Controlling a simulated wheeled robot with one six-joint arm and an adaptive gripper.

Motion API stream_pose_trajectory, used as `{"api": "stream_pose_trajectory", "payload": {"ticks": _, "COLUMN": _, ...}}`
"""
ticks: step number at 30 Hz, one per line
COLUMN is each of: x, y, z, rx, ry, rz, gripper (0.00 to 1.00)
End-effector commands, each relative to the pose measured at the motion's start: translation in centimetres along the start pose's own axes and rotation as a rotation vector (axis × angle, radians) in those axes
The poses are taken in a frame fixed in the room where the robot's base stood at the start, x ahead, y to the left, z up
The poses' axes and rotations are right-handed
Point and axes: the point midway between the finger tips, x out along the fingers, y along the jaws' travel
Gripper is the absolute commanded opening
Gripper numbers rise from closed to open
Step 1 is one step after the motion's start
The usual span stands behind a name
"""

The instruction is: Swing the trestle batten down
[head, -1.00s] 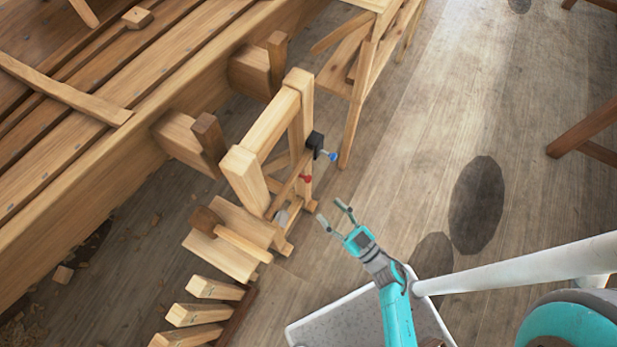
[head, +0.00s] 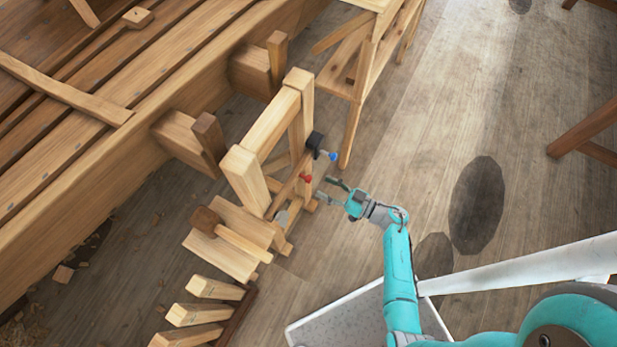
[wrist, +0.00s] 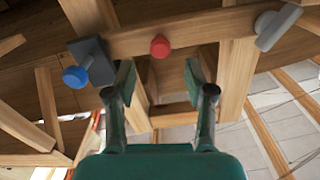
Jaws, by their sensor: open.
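The wooden trestle (head: 268,128) stands beside the boat hull. Its batten (head: 290,192) slants across the frame and also crosses the top of the wrist view (wrist: 205,34). A red knob (head: 306,178) sits on the batten; the wrist view shows it (wrist: 160,46) centred just beyond my fingertips. A blue knob (head: 331,156) sticks out of a black block (head: 315,140) at the batten's upper end. A grey knob (head: 281,217) is at the other end. My gripper (head: 325,190) is open and empty, close to the red knob, with its fingers (wrist: 158,76) apart.
The planked hull (head: 120,120) fills the left. A block with a handle (head: 225,242) and several wooden pieces (head: 205,312) lie in front of the trestle. A wooden stand (head: 365,70) is behind it.

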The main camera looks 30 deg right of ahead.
Motion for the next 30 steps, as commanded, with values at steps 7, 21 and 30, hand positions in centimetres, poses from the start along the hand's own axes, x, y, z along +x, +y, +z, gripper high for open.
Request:
{"api": "stream_pose_trajectory", "payload": {"ticks": 7, "x": 3.6, "y": -0.1, "z": -0.1, "rx": 0.0, "ry": 0.001, "rz": -0.004, "gripper": 0.54}}
{"api": "stream_pose_trajectory", "payload": {"ticks": 21, "x": 7.0, "y": 0.0, "z": 0.0, "rx": -0.001, "ry": 0.001, "rz": 0.001, "gripper": 0.54}}
{"api": "stream_pose_trajectory", "payload": {"ticks": 30, "x": 7.0, "y": 0.0, "z": 0.0, "rx": -0.001, "ry": 0.001, "rz": 0.001, "gripper": 0.34}}
